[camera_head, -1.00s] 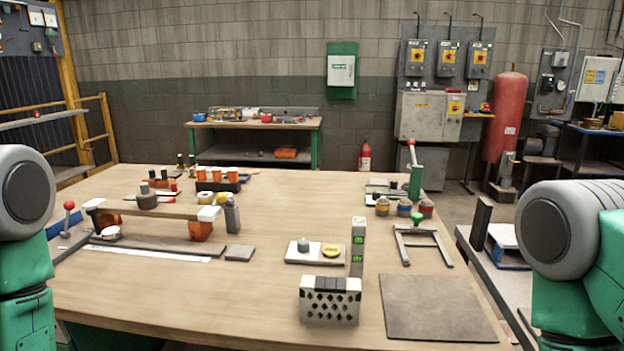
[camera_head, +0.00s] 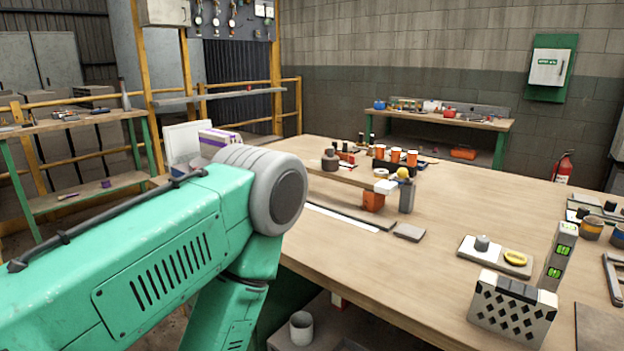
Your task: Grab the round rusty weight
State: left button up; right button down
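A round, dark brown weight with a narrower top (camera_head: 330,160) sits upright on the far left part of a wooden plank (camera_head: 353,181) on the workbench. It looks like the rusty weight. A small grey weight with a knob (camera_head: 482,243) stands on a white plate farther right, beside a yellow round piece. My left arm shows large at the left and centre, with its grey joint in front of the bench's near left side. Its gripper is out of view. My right arm and gripper are out of view.
Orange cylinders (camera_head: 396,155) stand in a dark holder behind the plank. A perforated block (camera_head: 510,309) and an upright level (camera_head: 560,255) stand at the right front. The bench (camera_head: 360,262) is bare along its near left edge. Yellow railings (camera_head: 300,105) stand behind.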

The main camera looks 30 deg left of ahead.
aim_at(330, 162)
jog(key=u, duration=1.05)
